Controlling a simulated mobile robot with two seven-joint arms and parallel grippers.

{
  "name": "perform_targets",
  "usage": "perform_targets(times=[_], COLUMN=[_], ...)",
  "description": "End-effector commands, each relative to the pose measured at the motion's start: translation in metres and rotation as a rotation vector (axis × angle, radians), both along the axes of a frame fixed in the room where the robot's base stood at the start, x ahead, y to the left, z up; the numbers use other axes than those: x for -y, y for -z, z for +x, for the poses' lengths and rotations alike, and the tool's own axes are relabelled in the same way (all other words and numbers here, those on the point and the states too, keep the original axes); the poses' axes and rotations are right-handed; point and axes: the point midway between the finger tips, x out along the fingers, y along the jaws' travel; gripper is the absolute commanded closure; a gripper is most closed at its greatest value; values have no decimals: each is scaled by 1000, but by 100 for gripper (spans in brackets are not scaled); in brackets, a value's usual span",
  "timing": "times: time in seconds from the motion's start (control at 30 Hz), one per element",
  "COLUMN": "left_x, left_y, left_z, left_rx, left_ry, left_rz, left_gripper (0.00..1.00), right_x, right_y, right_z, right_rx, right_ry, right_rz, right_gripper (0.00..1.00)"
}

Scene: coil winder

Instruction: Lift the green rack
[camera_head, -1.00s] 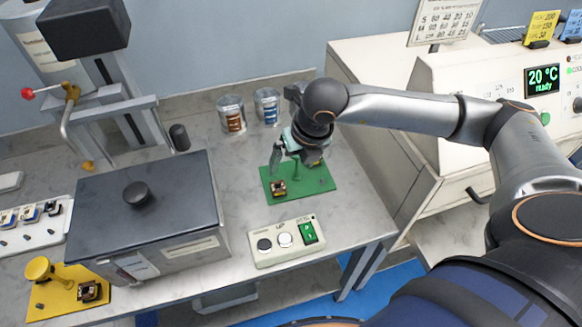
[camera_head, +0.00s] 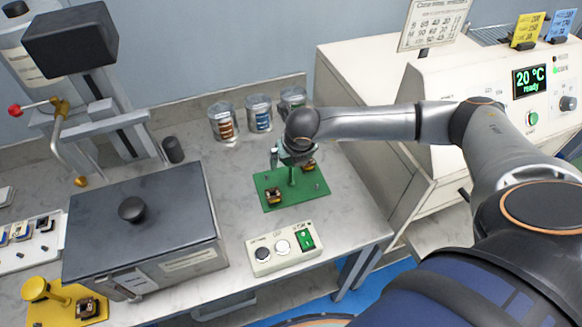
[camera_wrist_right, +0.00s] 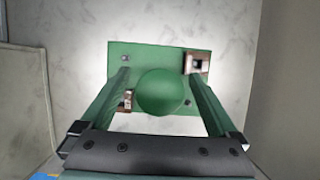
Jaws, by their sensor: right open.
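The green rack (camera_head: 268,199) is a flat green plate lying on the grey table, with an upright post that has a round green knob (camera_wrist_right: 160,92). A small coil part (camera_head: 274,195) sits at its front left, and another (camera_head: 309,166) sits at its back right. My right gripper (camera_head: 291,160) is over the post, pointing down. In the right wrist view my right gripper (camera_wrist_right: 165,95) is open, with one finger on each side of the knob and gaps between. The knob hides part of the plate. My left gripper is not in view.
A control box (camera_head: 282,248) with buttons stands in front of the rack. A dark-lidded box (camera_head: 130,240) and a yellow rack (camera_head: 62,305) are to the left. Several cans (camera_head: 224,122) stand behind. A white machine (camera_head: 390,150) is at right.

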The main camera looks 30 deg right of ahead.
Motion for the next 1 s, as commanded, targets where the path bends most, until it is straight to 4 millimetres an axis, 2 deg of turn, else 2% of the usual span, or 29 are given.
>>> perform_targets(times=[0.13, 0.4, 1.0], left_x=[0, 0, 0], left_y=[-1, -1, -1], left_z=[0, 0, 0], left_rx=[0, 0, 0], left_ry=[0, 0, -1], left_rz=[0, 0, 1], left_gripper=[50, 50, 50], right_x=[1, 1, 1], right_y=[14, 16, 16], right_z=[5, 6, 6], right_rx=[-1, -1, -1], right_ry=[0, 0, 0], right_rz=[0, 1, 1], right_gripper=[5, 5, 72])
